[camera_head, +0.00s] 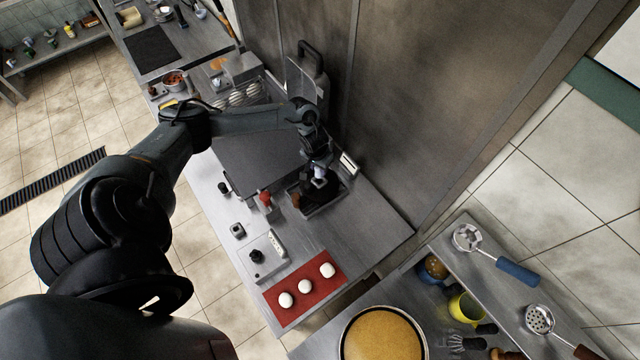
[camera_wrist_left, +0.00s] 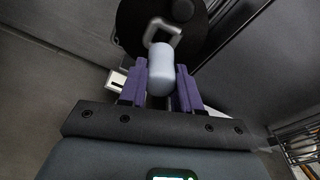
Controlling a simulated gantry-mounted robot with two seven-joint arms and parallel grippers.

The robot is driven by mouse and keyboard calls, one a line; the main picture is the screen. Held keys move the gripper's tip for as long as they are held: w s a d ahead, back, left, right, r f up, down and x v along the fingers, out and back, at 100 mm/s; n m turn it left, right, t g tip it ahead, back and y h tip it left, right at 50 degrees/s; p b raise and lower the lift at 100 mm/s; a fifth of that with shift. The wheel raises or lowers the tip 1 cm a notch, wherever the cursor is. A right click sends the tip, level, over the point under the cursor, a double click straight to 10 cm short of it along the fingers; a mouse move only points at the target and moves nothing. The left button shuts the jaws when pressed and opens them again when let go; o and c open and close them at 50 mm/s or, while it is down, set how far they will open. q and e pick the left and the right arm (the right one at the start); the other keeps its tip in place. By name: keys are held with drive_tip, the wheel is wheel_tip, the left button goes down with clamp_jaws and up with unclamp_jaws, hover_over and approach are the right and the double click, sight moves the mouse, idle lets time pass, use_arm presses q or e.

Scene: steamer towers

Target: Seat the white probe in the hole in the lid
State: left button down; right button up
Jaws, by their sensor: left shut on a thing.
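My left gripper (camera_head: 319,168) reaches over the counter near the back wall, pointing down above a dark tray. In the left wrist view its purple fingers (camera_wrist_left: 160,88) are shut on the white probe (camera_wrist_left: 160,68), a smooth pale cylinder with a rounded end. The probe shows only as a small pale spot in the head view (camera_head: 320,172). Beyond it in the wrist view is a round black disc (camera_wrist_left: 133,30) with a grey loop handle (camera_wrist_left: 163,29), which looks like the lid. I cannot make out its hole or whether the probe touches it. My right gripper is not in view.
The dark tray (camera_head: 309,209) lies under the gripper. A red-topped object (camera_head: 265,198) stands to its left. A red mat (camera_head: 305,292) with white buns lies at the front. A steel panel with a black handle (camera_head: 308,55) stands behind. Bare counter (camera_head: 375,225) lies to the right.

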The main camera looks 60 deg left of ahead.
use_arm(q)
drive_tip(key=shift+f, duration=0.75)
idle(0.6)
drive_tip(key=c, duration=0.7)
unclamp_jaws()
drive_tip(key=shift+r, duration=0.1)
drive_tip(key=r, duration=0.3)
drive_tip(key=s+r, duration=0.1)
drive_tip(key=r, duration=0.6)
drive_tip(key=shift+s+d+r, duration=0.2)
drive_tip(key=shift+d+r, duration=0.05)
drive_tip(key=shift+d, duration=0.1)
